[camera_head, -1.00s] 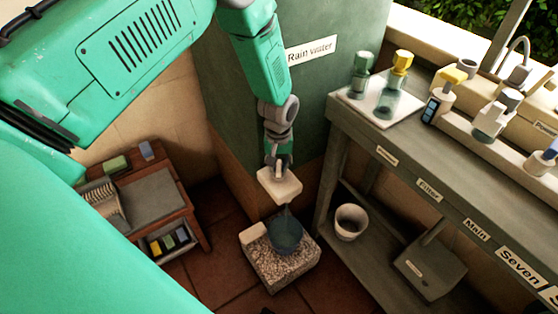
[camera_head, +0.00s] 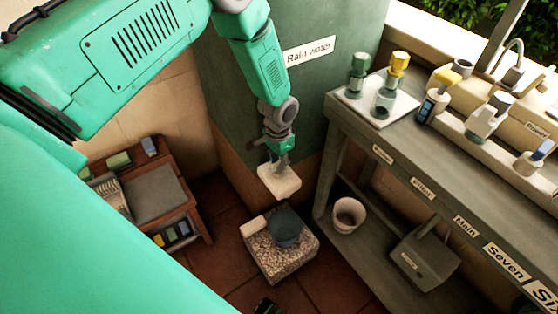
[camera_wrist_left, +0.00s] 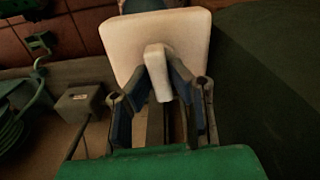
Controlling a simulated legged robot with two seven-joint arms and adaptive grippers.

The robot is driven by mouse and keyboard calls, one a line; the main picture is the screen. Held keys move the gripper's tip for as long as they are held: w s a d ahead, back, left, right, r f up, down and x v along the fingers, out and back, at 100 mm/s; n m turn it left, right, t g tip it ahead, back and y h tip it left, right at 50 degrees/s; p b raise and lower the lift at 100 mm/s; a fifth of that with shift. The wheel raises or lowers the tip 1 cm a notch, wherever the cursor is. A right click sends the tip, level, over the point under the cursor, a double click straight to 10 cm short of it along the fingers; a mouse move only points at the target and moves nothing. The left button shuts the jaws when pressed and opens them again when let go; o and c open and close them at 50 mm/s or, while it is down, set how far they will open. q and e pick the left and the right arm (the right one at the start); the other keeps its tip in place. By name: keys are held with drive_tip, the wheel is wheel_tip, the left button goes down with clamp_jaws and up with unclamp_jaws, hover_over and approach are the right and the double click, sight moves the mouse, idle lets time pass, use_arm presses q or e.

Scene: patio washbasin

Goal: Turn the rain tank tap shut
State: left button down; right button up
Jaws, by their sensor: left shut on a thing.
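The green rain tank (camera_head: 300,95), with its "Rain water" label, stands at the back centre. Low in front of it is a white tap (camera_head: 279,182), a pale block whose join to the tank is hidden. My left gripper (camera_head: 279,160) reaches down to it from above. In the left wrist view, the fingers of my left gripper (camera_wrist_left: 162,95) are shut on the white lever (camera_wrist_left: 158,72) that stands out from the tap's pale plate (camera_wrist_left: 190,35). A dark bucket (camera_head: 285,228) stands below the tap.
The bucket is on a speckled stone block (camera_head: 280,262). A grey bench (camera_head: 440,165) runs along the right, with a white pail (camera_head: 347,214) on its lower shelf. A wooden stand (camera_head: 160,195) is at left. A green coiled hose (camera_wrist_left: 12,125) shows in the wrist view.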

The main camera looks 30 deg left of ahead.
sight(278, 162)
use_arm(q)
drive_tip(key=shift+w+m, duration=0.1)
drive_tip(key=shift+m, duration=0.6)
drive_tip(key=c, duration=1.5)
unclamp_jaws()
wheel_tip(278, 162, up, 12)
drive_tip(key=shift+a, duration=0.1)
